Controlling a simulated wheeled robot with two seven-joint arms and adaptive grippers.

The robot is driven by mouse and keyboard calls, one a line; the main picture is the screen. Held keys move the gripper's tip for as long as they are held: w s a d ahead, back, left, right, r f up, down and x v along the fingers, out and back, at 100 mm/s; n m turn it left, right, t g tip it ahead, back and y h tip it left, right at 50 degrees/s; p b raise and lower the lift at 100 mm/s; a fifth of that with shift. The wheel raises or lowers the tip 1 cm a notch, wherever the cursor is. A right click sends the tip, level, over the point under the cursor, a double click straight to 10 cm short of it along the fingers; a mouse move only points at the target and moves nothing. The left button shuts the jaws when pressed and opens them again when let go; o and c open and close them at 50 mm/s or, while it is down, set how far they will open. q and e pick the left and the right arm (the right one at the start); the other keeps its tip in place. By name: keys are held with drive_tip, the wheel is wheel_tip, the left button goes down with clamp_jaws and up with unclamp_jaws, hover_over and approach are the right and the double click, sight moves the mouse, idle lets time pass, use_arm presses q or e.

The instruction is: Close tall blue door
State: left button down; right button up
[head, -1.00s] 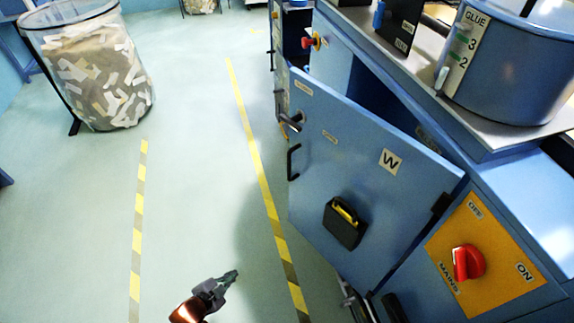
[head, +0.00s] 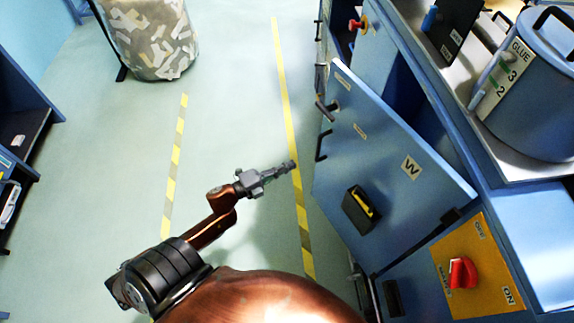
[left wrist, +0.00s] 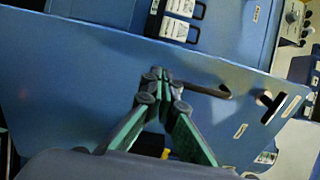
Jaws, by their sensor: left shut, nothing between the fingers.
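The tall blue door (head: 380,180) stands open, swung out from the blue machine, with a dark opening behind its top edge. Its outer face bears a "W" label, a lever handle (head: 327,112), a black pull handle (head: 322,145) and a black box with a yellow part (head: 360,210). My left gripper (head: 290,165) is shut and empty, over the floor left of the door and apart from it in the head view. In the left wrist view its closed fingertips (left wrist: 160,75) show before a blue panel (left wrist: 70,70) with a dark lever. My right gripper is not seen.
An orange switch panel (head: 475,265) with a red knob is right of the door. A glue drum (head: 530,90) stands on the machine top. The floor between is clear.

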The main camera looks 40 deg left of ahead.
use_arm(q)
drive_tip(key=b+x, duration=0.2)
drive_tip(key=x, duration=0.8)
drive_tip(key=shift+w, duration=0.25)
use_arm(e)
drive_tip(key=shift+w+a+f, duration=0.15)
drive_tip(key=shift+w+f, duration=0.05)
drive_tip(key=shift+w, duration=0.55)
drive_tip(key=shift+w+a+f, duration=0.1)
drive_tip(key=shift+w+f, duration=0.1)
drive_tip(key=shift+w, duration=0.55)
use_arm(q)
drive_tip(key=shift+d, duration=0.1)
